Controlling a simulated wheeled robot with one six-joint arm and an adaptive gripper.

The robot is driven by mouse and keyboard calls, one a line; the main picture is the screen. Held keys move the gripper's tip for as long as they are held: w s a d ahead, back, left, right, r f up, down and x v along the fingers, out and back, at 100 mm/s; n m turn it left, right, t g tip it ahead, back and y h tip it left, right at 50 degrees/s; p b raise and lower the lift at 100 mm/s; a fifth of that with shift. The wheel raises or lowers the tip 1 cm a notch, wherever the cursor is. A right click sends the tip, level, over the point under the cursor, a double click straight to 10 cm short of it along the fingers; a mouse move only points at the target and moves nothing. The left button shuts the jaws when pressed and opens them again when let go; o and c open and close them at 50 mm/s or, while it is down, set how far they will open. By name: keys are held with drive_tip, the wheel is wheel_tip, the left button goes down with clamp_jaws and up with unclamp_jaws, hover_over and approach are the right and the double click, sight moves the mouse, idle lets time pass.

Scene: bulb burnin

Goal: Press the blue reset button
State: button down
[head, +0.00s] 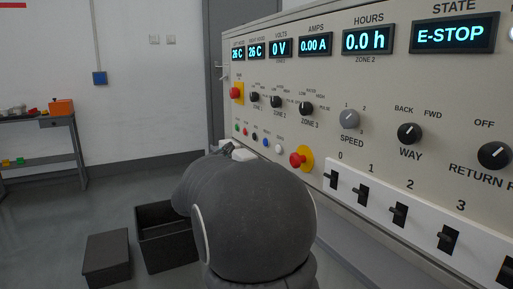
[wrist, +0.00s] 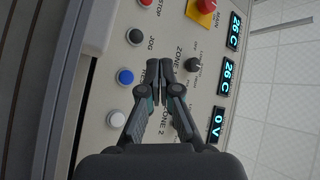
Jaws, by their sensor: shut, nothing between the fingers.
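The blue button (head: 266,141) is in the row of small round buttons low on the panel, between a black and a white one. In the wrist view the blue button (wrist: 125,77) is left of my fingertips, in plain sight. My gripper (wrist: 159,66) is shut and empty, its fingertips in front of the panel between the button row and a zone knob. I cannot tell how far they are from the panel. In the head view my gripper (head: 228,147) is mostly hidden behind my arm. The state display (head: 454,33) reads E-STOP.
Neighbouring buttons are black (wrist: 135,36) and white (wrist: 117,118). A zone knob (wrist: 194,65) is right of the fingertips. A red mushroom stop button (head: 301,158) on yellow sits low on the panel. A dark open bin (head: 164,249) stands on the floor.

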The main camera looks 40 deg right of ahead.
sight(266, 142)
drive_tip(key=shift+d, duration=0.15)
drive_tip(key=d, duration=0.2)
drive_tip(key=s+d, duration=0.1)
drive_tip(key=d, duration=0.3)
drive_tip(key=shift+s+d+f, duration=0.1)
drive_tip(key=shift+s+d, duration=0.1)
drive_tip(key=shift+s, duration=0.15)
drive_tip(key=shift+s+d+b, duration=0.2)
drive_tip(key=shift+d+b, duration=0.2)
drive_tip(key=shift+d, duration=0.55)
drive_tip(key=shift+d, duration=0.1)
idle(0.7)
drive_tip(key=shift+s+d+b, duration=0.1)
drive_tip(key=shift+d+b, duration=0.2)
drive_tip(key=shift+b, duration=0.05)
drive_tip(key=shift+s+d, duration=0.1)
drive_tip(key=shift+d, duration=0.3)
idle(0.7)
drive_tip(key=shift+a, duration=0.15)
drive_tip(key=shift+w+a, duration=0.2)
drive_tip(key=shift+a, duration=0.45)
